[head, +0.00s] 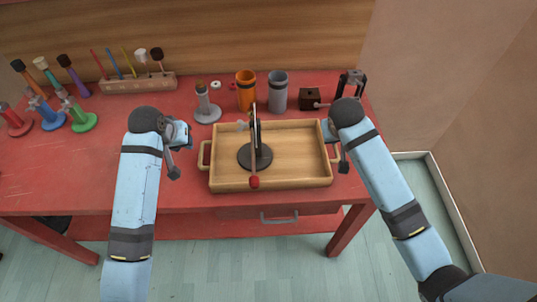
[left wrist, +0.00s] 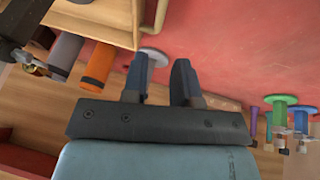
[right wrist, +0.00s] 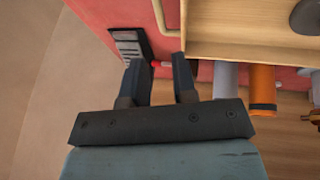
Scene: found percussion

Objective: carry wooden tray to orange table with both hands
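The wooden tray (head: 225,182) rests on the red table, with a loop handle at each end. It carries a black round-based stand (head: 254,155) and a red-tipped stick (head: 254,181). My left gripper (head: 183,142) is left of the left handle (head: 204,155), its fingers apart and empty in the left wrist view (left wrist: 162,72). My right gripper (head: 333,142) is close to the right handle (head: 335,154), its fingers also apart and empty in the right wrist view (right wrist: 160,70). Neither appears to touch a handle. No orange table is in view.
Behind the tray stand a grey bell-shaped piece (head: 207,105), an orange cylinder (head: 246,90), a grey cylinder (head: 278,91) and a small brown box (head: 311,98). A rack of sticks (head: 138,83) and several coloured pieces are at left. A wall closes the right side.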

